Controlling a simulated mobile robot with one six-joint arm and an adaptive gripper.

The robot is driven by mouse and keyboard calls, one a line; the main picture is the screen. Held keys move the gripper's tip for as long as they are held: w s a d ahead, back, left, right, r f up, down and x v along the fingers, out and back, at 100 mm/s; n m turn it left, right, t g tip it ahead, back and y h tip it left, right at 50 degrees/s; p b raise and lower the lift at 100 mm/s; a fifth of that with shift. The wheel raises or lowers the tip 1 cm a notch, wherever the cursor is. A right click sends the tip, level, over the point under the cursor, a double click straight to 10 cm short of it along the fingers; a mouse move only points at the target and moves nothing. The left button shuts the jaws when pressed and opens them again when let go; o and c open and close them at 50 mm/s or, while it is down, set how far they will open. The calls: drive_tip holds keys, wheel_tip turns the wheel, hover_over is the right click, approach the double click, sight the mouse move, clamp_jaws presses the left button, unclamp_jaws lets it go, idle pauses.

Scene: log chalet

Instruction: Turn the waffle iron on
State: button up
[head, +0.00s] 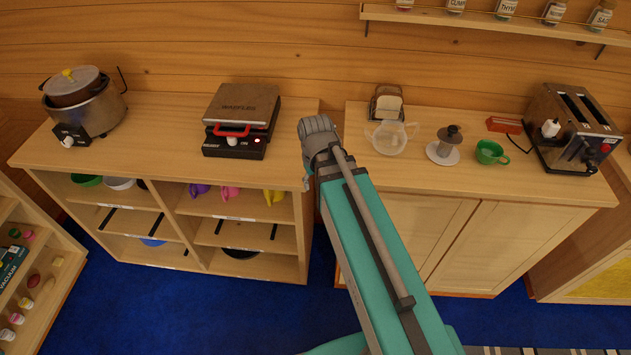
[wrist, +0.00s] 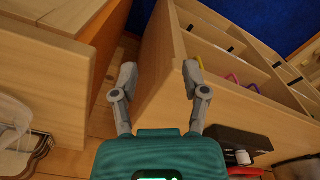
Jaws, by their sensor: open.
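The waffle iron (head: 242,105) stands on the left wooden cabinet in the head view. It has a closed grey lid lettered "WAFFLES", a red handle and a black base. A small white switch (head: 233,141) and a red spot are on its front. In the wrist view part of the black waffle iron (wrist: 228,139) shows at lower right, with a white switch (wrist: 242,157) and a bit of red handle. My gripper (wrist: 159,71) is open and empty, over the gap between the two cabinets, right of the waffle iron in the head view and apart from it.
A pot cooker (head: 88,108) stands left of the waffle iron. On the right cabinet are a clear jug (head: 392,137), a green cup (head: 491,153) and a toaster (head: 572,128). The cabinet top (head: 165,145) between cooker and waffle iron is clear. A spice shelf (head: 480,20) hangs above.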

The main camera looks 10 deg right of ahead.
wheel_tip(320, 180, up, 15)
drive_tip(key=n+p, duration=1.5)
drive_tip(key=n, duration=0.1)
hover_over(231, 137)
drive_tip(key=shift+s+f, duration=0.1)
drive_tip(key=shift+f+b, duration=0.2)
drive_tip(key=shift+b, duration=0.1)
drive_tip(key=f+b, duration=1.3)
drive_tip(key=shift+w+f, duration=0.2)
drive_tip(key=shift+w, duration=0.05)
